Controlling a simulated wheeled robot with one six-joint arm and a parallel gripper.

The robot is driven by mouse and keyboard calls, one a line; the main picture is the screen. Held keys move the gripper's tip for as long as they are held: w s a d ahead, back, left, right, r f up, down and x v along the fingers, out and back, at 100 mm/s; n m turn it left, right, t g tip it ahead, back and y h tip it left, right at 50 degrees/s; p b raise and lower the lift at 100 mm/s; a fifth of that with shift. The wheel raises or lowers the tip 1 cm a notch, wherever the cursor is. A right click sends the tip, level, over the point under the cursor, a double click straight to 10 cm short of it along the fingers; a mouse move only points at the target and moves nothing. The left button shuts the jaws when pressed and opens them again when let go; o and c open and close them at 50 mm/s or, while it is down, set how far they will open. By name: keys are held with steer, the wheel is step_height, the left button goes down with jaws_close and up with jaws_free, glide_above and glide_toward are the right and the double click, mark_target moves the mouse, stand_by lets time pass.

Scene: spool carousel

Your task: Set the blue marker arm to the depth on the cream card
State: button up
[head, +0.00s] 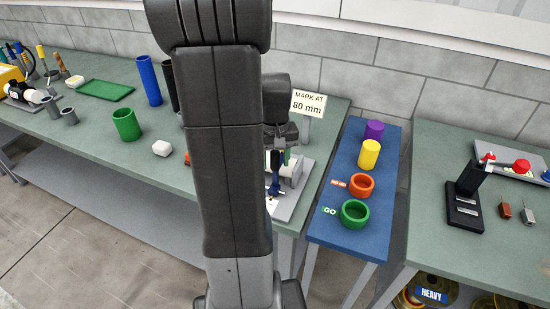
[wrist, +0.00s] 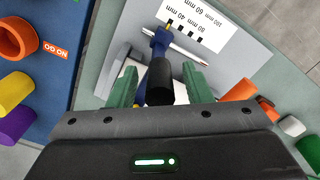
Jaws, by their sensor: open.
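The cream card (head: 308,102) reads "MARK AT 80 mm" and stands at the back of the bench in the head view. The blue marker arm (wrist: 158,42) is in the upper middle of the wrist view, with a yellow tip by a white scale (wrist: 212,38) printed in mm. A thin white rod crosses near it. A dark cylindrical knob (wrist: 160,80) is at the arm's near end. My gripper (wrist: 159,70) is open, its green fingers on either side of the knob with gaps visible. In the head view the blue arm (head: 274,183) is partly hidden by my arm.
A blue side table (head: 335,228) holds a purple, a yellow, an orange and a green cylinder or ring. The bench (head: 110,150) carries a green cup (head: 126,124), a blue tube (head: 148,80) and a white block. Another bench with a red-handled fixture stands right.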

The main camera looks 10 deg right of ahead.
jaws_close()
steer(key=shift+w+a, duration=0.6)
steer(key=shift+a, duration=0.25)
steer(key=shift+w+a, duration=0.55)
steer(key=shift+a, duration=0.3)
jaws_free()
steer(key=shift+r, duration=0.15)
step_height(320, 180, up, 14)
steer(key=b, duration=0.1)
steer(key=shift+f, duration=0.2)
steer(key=shift+f, duration=0.15)
step_height(320, 180, down, 14)
steer(key=shift+s+d+r+p, duration=0.25)
steer(key=shift+d+p, duration=0.1)
steer(key=shift+p, duration=0.1)
